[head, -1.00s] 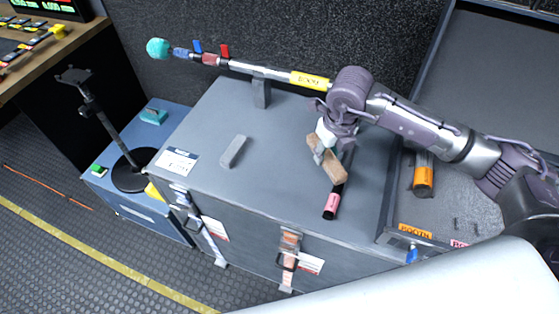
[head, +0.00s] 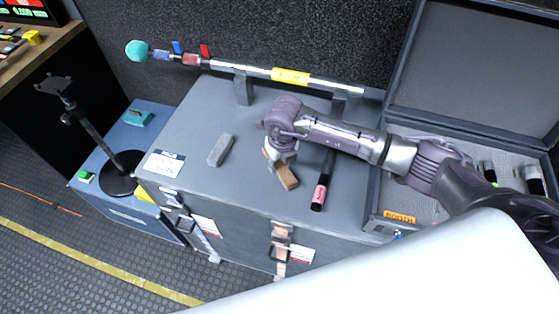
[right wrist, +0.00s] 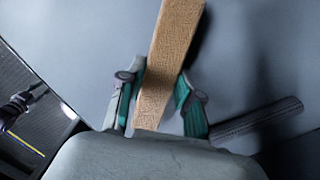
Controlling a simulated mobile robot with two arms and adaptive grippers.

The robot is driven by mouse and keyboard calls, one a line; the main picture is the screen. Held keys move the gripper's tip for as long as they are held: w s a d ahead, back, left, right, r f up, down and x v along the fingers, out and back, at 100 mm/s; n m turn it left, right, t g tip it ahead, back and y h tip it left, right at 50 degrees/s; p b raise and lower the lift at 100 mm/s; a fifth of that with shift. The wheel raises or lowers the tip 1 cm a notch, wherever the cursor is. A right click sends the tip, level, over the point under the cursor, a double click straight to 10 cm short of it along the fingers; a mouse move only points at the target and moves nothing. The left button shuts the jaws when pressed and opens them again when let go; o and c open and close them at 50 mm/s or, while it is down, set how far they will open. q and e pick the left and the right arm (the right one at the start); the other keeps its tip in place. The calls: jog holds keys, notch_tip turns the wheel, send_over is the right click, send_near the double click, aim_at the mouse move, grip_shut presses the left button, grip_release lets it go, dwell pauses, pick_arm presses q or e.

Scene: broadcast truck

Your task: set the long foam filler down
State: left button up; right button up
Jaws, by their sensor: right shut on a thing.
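My right gripper (head: 279,166) is shut on a tan, oblong block, the long foam filler (head: 286,178). It holds the block over the top of the grey case (head: 245,200), between a small grey block and a dark rod with a pink band. In the right wrist view, the teal-padded fingers (right wrist: 160,103) press on both sides of the filler (right wrist: 174,45), which runs out between them. A shadow lies along its right side; I cannot tell whether it touches the case top. My left gripper is not in view.
The grey block (head: 221,150) lies left of the gripper, the pink-banded rod (head: 319,193) right. A boom pole (head: 255,70) rests on supports at the back. An open case (head: 405,195) stands right. A black stand (head: 122,175) is on the blue box left.

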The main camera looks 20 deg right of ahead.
aim_at(282, 168)
jog(key=shift+f, duration=0.15)
jog(key=o, duration=0.7)
jog(key=shift+r, duration=0.2)
jog(key=r, duration=0.4)
jog(key=s+r+b, duration=0.1)
jog(key=r, duration=0.3)
jog(key=r+b, duration=0.1)
jog(key=r, duration=0.3)
jog(key=shift+s+d, duration=0.15)
jog(key=shift+s, duration=0.05)
